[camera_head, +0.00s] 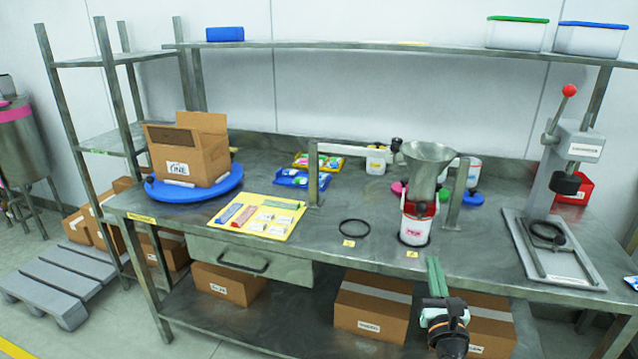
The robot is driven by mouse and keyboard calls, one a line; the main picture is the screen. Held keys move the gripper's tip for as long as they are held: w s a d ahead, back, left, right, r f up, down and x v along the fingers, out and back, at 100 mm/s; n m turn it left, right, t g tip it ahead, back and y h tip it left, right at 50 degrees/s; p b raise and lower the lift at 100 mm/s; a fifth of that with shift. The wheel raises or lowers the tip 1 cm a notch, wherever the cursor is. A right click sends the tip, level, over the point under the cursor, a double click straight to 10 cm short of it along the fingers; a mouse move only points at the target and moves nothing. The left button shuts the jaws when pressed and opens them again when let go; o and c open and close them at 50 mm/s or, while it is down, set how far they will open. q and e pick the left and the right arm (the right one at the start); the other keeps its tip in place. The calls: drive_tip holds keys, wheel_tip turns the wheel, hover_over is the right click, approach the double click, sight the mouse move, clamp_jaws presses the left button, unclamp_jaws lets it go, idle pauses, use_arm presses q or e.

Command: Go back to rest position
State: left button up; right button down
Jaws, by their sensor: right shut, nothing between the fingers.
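My right gripper (436,274) shows at the lower middle right, in front of the table's front edge. Its green fingers are together with nothing between them, pointing up toward the white and red container. My left gripper is not in the picture. The steel table (330,262) spans the view. A metal funnel (428,160) sits above a white container with a red top (415,228) near the front edge. An open cardboard box (190,160) stands on a blue round turntable (205,192) at the left.
A yellow board (262,228) with small cards lies near the front edge. A black ring (354,228) lies beside the container. A press with a red knob (568,150) stands at the right. Boxes (372,308) fill the lower shelf. A grey pallet (60,280) lies on the left floor.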

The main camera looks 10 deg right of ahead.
drive_tip(key=s+a+f+m+g+y+p, duration=0.2)
drive_tip(key=s+a+f+m+g, duration=0.15)
drive_tip(key=f+m, duration=0.3)
drive_tip(key=s+a+f+m+g+y+p, duration=0.1)
drive_tip(key=s+a+f+m+g+y, duration=0.1)
drive_tip(key=s+a+f+m, duration=0.45)
drive_tip(key=s+a+f+m+g+y+p, duration=0.1)
drive_tip(key=s+a+f+m+g+y, duration=0.1)
drive_tip(key=s+a+f+m, duration=0.2)
drive_tip(key=s+a+f+m+g+y+p, duration=0.2)
drive_tip(key=s+a+m, duration=0.4)
drive_tip(key=s+m, duration=0.5)
wheel_tip(320, 180, down, 2)
drive_tip(key=shift+f+m+y, duration=0.25)
drive_tip(key=shift+m+y, duration=0.45)
drive_tip(key=shift+m, duration=0.2)
